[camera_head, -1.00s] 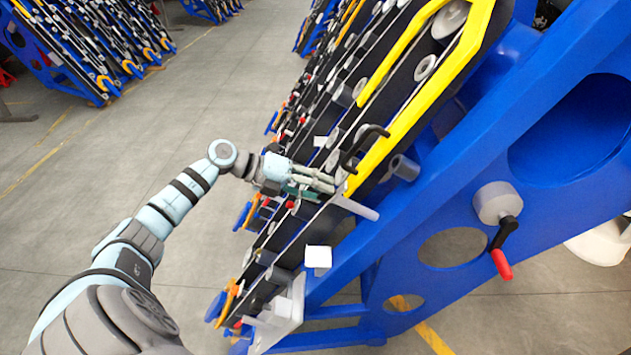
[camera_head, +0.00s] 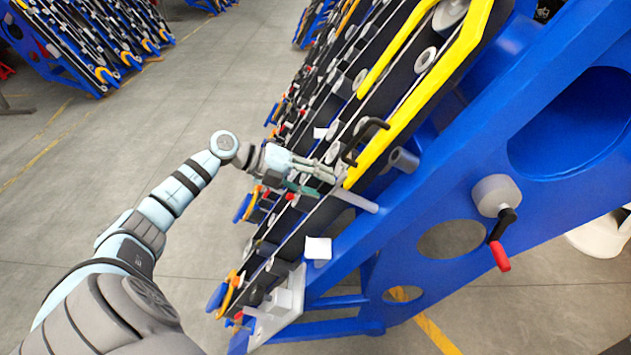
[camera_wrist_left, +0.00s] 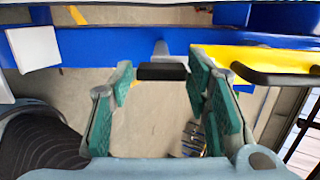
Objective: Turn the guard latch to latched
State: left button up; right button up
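My left gripper (camera_head: 334,177) reaches in from the left to the near side of the harvester chassis, beside the yellow guard (camera_head: 408,105). In the left wrist view, its green-padded fingers (camera_wrist_left: 161,66) are spread. A short black bar (camera_wrist_left: 162,71) on a grey stem (camera_wrist_left: 160,50) shows between the fingertips, with gaps on both sides. It looks like the guard latch, but I cannot be certain. In the head view, a grey rod (camera_head: 356,198) sticks out just beyond the fingertips; the black bar is hidden there. My right gripper is not in view.
A curved black handle (camera_head: 365,140) sits on the yellow guard, close to my fingers; it also shows in the left wrist view (camera_wrist_left: 272,76). A red-tipped crank (camera_head: 500,255) hangs on the blue side plate (camera_head: 420,210). Open floor (camera_head: 215,90) lies left.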

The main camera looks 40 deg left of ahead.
pick_arm(q)
jog(key=shift+o, duration=1.1)
jog(key=shift+w, duration=0.1)
jog(key=v, duration=0.7)
jog(key=shift+s+a+r, duration=0.2)
jog(key=shift+s, duration=0.05)
jog(key=shift+w, duration=0.1)
